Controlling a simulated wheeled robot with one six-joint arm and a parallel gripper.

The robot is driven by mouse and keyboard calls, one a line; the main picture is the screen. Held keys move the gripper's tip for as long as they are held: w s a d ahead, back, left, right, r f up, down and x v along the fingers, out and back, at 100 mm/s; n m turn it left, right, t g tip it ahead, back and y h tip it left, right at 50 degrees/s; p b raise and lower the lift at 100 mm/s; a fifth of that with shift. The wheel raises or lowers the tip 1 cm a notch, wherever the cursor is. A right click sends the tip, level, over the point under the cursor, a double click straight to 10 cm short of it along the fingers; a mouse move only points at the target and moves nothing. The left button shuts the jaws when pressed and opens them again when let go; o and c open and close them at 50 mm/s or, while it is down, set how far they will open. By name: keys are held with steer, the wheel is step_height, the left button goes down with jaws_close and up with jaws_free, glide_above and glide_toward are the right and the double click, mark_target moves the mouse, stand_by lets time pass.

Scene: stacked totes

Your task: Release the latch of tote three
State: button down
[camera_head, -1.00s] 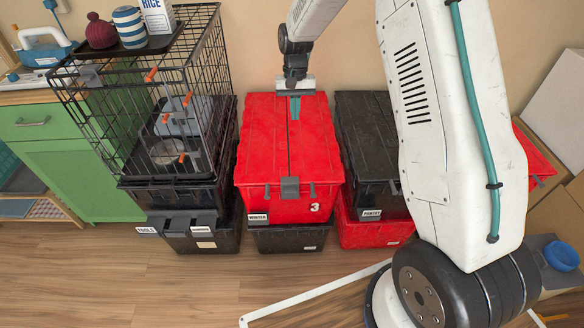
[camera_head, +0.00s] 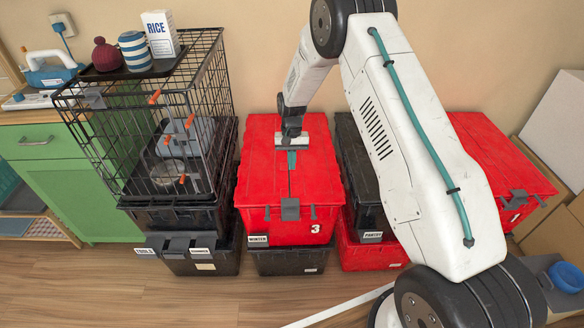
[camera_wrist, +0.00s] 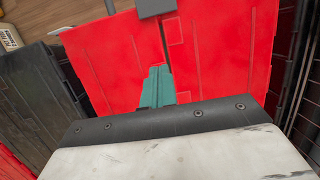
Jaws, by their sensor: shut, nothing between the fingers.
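Tote three (camera_head: 315,190) is red, with a white "3" and a WINTER label on its front, and sits on a black tote. Its grey latch (camera_head: 290,209) is at the middle of the lid's front edge and lies against the front. The latch also shows at the top of the wrist view (camera_wrist: 156,8). My gripper (camera_head: 292,166) is over the lid, behind the latch and apart from it. Its teal fingers (camera_wrist: 157,84) are together with nothing between them, pointing toward the latch along the lid's centre seam. Whether the fingers touch the lid cannot be told.
A wire crate (camera_head: 150,130) stands left on black totes, with a tray of a jar, canister and rice box on top. A black PANTRY tote (camera_head: 362,190) is close on the right, partly behind my arm. A red tote (camera_head: 500,165) is farther right. Wooden floor in front is mostly clear.

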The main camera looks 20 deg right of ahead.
mark_target(292, 198)
steer(key=x, duration=0.7)
steer(key=shift+s+f, duration=0.1)
steer(key=shift+f, duration=0.15)
steer(key=shift+s+a, duration=0.2)
steer(key=shift+s, duration=0.4)
steer(key=shift+s+a, duration=0.2)
steer(key=shift+s, duration=0.4)
steer(key=shift+s+a, duration=0.25)
steer(key=shift+s, duration=0.45)
steer(key=shift+a, duration=0.1)
steer(key=shift+s+a, duration=0.1)
steer(key=shift+s, duration=0.1)
